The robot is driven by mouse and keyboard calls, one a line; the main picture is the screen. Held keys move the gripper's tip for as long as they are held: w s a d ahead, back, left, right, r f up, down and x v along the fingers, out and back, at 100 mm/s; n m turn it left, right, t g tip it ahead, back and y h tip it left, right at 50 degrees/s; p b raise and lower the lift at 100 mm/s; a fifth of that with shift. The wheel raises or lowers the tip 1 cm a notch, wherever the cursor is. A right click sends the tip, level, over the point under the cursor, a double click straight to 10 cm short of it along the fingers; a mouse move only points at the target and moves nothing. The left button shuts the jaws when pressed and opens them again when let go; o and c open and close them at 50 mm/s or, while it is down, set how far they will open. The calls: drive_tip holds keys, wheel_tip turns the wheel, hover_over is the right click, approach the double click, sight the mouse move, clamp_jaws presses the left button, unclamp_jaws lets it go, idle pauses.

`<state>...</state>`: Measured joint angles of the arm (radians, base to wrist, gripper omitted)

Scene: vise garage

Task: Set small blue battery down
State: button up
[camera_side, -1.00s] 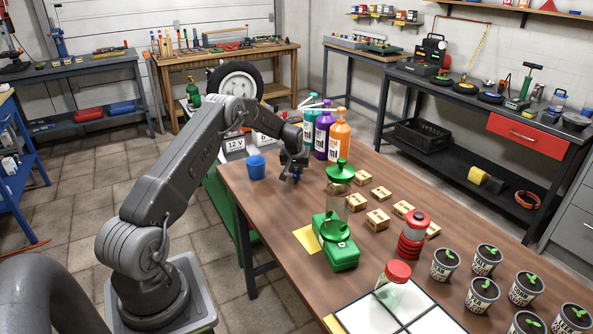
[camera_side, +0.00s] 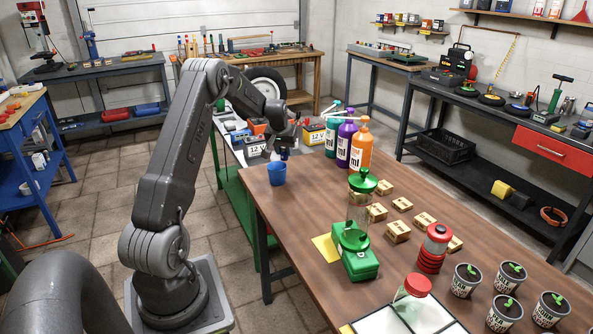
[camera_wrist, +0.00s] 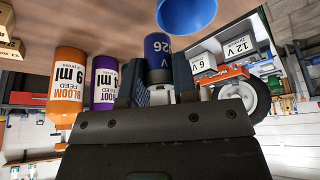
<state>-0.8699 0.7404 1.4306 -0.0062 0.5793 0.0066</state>
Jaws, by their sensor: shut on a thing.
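The small blue battery (camera_wrist: 157,48) is a dark blue cylinder with white lettering and a pale end. It sits between the two fingers of my gripper (camera_wrist: 160,80) in the wrist view. In the side view my gripper (camera_side: 287,142) is shut on the battery (camera_side: 284,154), which shows as a small dark blue piece under the fingers. The gripper is above the wooden table's far left corner, just above and slightly right of the blue cup (camera_side: 277,174). The cup also shows close to the battery at the top of the wrist view (camera_wrist: 187,14). Part of the battery is hidden by the fingers.
Teal, purple (camera_side: 346,144) and orange (camera_side: 361,143) bottles stand right of the gripper. A green bench (camera_side: 232,187) behind the table holds 12 V and 6 V batteries. Bare tabletop lies right of the cup.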

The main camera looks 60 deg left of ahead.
drive_tip(key=s+d+m, duration=0.2)
drive_tip(key=s+d, duration=0.8)
drive_tip(key=s, duration=0.4)
drive_tip(key=shift+t+h, duration=0.3)
drive_tip(key=w+d+f, duration=0.1)
drive_tip(key=w+f, duration=0.1)
drive_tip(key=w, duration=0.1)
drive_tip(key=w+d+f, duration=0.2)
drive_tip(key=w, duration=0.2)
drive_tip(key=w+d+f, duration=0.1)
drive_tip(key=w+f, duration=0.1)
drive_tip(key=w, duration=0.1)
drive_tip(key=shift+w+d+f, duration=0.2)
drive_tip(key=shift+w+f, duration=0.1)
drive_tip(key=shift+w, duration=0.05)
drive_tip(key=shift+f, duration=2)
drive_tip(key=shift+f, duration=0.15)
drive_tip(key=o, duration=0.9)
